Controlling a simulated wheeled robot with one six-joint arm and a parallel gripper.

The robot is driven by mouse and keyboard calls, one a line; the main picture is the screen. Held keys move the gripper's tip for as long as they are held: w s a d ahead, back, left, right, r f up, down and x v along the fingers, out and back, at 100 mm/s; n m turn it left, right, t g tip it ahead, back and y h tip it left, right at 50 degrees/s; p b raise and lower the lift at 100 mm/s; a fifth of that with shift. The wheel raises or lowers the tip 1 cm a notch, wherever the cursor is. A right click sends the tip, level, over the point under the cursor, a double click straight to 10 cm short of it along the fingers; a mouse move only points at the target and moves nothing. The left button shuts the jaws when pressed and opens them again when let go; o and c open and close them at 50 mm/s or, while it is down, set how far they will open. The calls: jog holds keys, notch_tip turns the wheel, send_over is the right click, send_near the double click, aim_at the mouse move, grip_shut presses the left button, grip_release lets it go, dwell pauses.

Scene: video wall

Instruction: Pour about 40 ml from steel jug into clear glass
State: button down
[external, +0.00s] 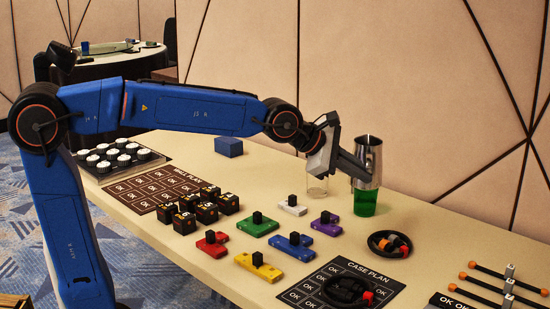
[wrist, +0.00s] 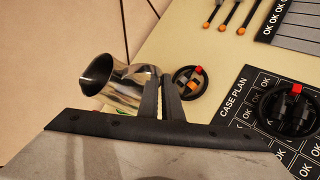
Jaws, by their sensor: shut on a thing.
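The steel jug (external: 370,152) is shiny and looks close to upright in the external view, at the right side of the table's back. My gripper (external: 360,176) is shut on the jug from its left. In the wrist view the jug (wrist: 128,88) shows its dark open mouth toward the left, with my gripper (wrist: 163,84) at its right side. The clear glass (external: 317,187) stands on the table left of the jug, partly below my wrist. Its contents cannot be made out. What is inside the jug is hidden.
A green cup-like thing (external: 365,203) shows directly below the jug; contact is unclear. Coloured blocks with black knobs, such as the purple one (external: 326,224), lie in front. A black dish (external: 390,244) is front right. A blue box (external: 229,147) stands back left.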

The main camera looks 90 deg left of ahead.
jog(key=s+a+n+g+y, duration=0.1)
jog(key=s+a, duration=0.2)
jog(key=a, duration=0.4)
jog(key=s+a+n+y, duration=0.1)
jog(key=s+a+n, duration=0.15)
jog(key=a, duration=0.45)
jog(key=shift+m, duration=0.35)
jog(key=f, duration=0.8)
jog(key=s+f, duration=0.1)
jog(key=f, duration=0.3)
jog(key=shift+f, duration=0.2)
jog(key=s+a+r+n+t+h, duration=0.1)
jog(key=a+r+n+h, duration=0.5)
jog(key=a+r+h, duration=0.4)
notch_tip(320, 180, up, 4)
jog(key=shift+a+f+n+b, duration=0.25)
jog(key=shift+a+n+b, duration=0.15)
jog(key=shift+a, duration=0.4)
